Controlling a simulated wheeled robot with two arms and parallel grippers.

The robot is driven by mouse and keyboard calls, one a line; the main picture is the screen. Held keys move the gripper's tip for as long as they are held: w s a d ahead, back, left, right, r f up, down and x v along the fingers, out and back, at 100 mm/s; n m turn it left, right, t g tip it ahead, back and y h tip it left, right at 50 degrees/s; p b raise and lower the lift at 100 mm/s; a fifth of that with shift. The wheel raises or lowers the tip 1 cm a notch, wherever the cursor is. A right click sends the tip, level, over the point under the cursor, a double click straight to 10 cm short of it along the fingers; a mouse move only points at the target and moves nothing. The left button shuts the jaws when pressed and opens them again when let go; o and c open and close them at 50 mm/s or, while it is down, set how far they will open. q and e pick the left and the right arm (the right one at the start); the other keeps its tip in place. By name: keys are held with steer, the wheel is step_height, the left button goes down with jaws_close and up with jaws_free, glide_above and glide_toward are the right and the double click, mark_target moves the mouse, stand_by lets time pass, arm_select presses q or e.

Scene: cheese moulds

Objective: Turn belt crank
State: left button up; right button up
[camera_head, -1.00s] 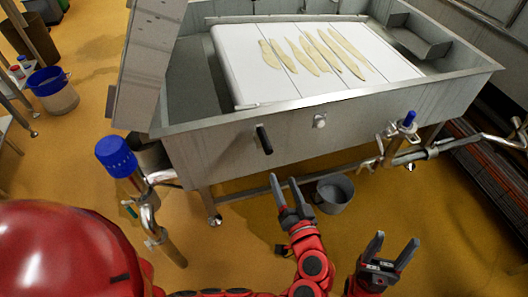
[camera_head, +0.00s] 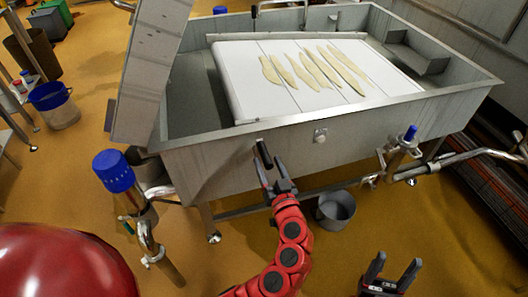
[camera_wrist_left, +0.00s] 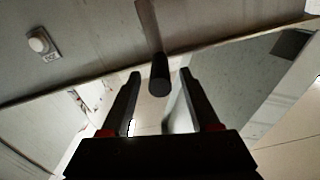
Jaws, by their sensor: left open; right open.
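The belt crank has a black handle (camera_head: 263,153) that sticks out from the front wall of the steel vat. In the left wrist view the black handle (camera_wrist_left: 159,76) points toward the camera, between and just beyond the open fingertips. My left gripper (camera_head: 273,177) is open and lies right at the handle, its fingers pointing up toward it. Contact cannot be told. In the left wrist view the fingers of my left gripper (camera_wrist_left: 172,78) stand apart, with nothing gripped. My right gripper (camera_head: 390,272) is open and empty at the lower right, away from the vat.
The steel vat (camera_head: 345,135) holds a white belt (camera_head: 245,85) with several pale strips on it. A knob (camera_head: 320,135) sits right of the handle. A blue-capped post (camera_head: 115,170) stands at left, a grey bucket (camera_head: 335,206) below the vat, and a blue-handled valve (camera_head: 409,135) at right.

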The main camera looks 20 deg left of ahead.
mark_target(264, 154)
arm_select(q)
steer(key=shift+x, duration=2.35)
steer(key=shift+c, duration=0.4)
jaws_close()
steer(key=shift+f, duration=0.1)
